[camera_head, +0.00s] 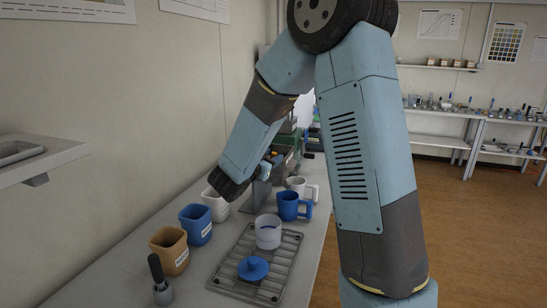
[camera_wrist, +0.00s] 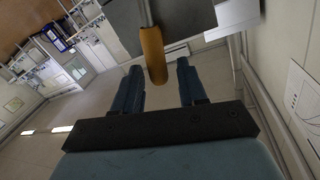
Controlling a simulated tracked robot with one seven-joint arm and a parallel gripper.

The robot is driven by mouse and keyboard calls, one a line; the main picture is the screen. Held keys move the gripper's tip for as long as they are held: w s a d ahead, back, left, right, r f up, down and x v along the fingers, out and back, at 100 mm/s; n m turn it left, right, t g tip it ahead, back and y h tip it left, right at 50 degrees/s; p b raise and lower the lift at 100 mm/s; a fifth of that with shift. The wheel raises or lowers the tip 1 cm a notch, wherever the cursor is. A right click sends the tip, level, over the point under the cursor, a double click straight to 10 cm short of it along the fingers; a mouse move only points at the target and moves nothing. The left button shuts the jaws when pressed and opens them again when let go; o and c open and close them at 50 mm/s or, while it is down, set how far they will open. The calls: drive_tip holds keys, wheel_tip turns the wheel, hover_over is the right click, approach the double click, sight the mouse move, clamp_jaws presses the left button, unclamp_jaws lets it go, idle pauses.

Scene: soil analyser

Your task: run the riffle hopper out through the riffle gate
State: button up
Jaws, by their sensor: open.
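In the wrist view an orange handle (camera_wrist: 152,52) on a grey rod reaches down between the two blue fingers of my gripper (camera_wrist: 159,68). The fingers are apart, with a gap visible on both sides of the handle. I cannot tell how deep the handle sits between them. A grey panel (camera_wrist: 185,18) lies behind the rod. In the head view a grey apparatus (camera_head: 261,194) stands on the bench beyond the rack, partly hidden by my arm. The hopper and its gate cannot be made out clearly.
On the bench stand a tan cup (camera_head: 169,252), a blue cup (camera_head: 196,226), a white cup (camera_head: 215,205), a blue mug (camera_head: 289,206) and a white mug (camera_head: 297,184). A wall shelf (camera_head: 45,158) juts out left.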

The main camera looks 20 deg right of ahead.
drive_tip(key=v, duration=1.2)
drive_tip(key=shift+s+d, duration=0.1)
